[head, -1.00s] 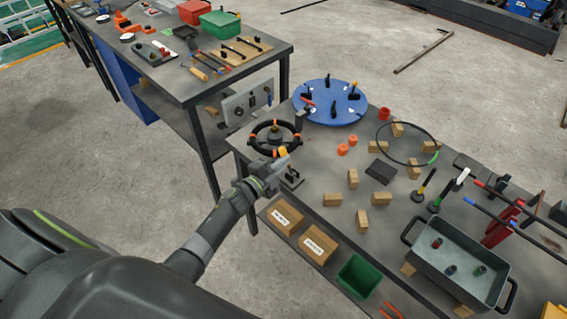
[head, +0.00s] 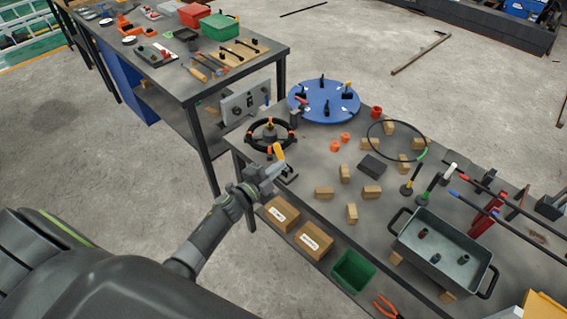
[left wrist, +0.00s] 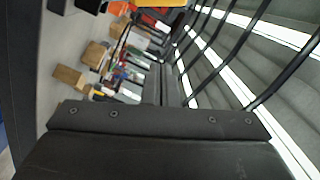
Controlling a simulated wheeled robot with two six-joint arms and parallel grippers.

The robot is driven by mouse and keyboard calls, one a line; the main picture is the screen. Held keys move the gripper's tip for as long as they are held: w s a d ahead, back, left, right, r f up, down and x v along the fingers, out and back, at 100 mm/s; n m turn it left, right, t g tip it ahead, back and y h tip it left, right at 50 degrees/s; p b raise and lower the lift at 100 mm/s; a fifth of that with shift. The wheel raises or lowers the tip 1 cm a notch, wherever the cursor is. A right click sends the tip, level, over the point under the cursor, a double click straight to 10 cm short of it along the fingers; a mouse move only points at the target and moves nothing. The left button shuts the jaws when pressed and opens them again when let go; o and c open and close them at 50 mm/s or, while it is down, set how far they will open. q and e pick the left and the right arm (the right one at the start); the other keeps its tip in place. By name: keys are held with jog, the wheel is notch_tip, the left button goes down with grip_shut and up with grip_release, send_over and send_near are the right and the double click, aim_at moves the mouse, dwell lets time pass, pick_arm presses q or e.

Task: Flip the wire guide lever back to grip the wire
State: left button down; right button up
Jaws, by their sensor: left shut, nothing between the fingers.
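The wire guide lever (head: 278,151) has a yellow-orange handle and stands tilted at the table's near left edge, beside a black spoked wheel (head: 271,136). Its small dark base (head: 289,177) is partly hidden behind my gripper. My left gripper (head: 280,167) is shut and empty, just below the yellow handle and in front of the base. Whether it touches the lever, I cannot tell. A yellow piece, perhaps the handle, shows at the top edge of the left wrist view (left wrist: 160,3). I cannot make out the wire at the guide. My right gripper is not in view.
A blue turntable (head: 323,112) stands behind the wheel. Wooden blocks (head: 324,193) and a black hoop (head: 397,121) lie to the right. A grey tray (head: 399,241) is farther right. Boxes (head: 281,214) and a green bin (head: 352,270) sit below the table's near edge.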

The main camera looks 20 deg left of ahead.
pick_arm(q)
jog(key=a+v, duration=0.1)
jog(key=v, duration=0.5)
jog(key=shift+s+f+b, duration=0.2)
jog(key=shift+f+b, duration=0.05)
jog(key=shift+b, duration=0.15)
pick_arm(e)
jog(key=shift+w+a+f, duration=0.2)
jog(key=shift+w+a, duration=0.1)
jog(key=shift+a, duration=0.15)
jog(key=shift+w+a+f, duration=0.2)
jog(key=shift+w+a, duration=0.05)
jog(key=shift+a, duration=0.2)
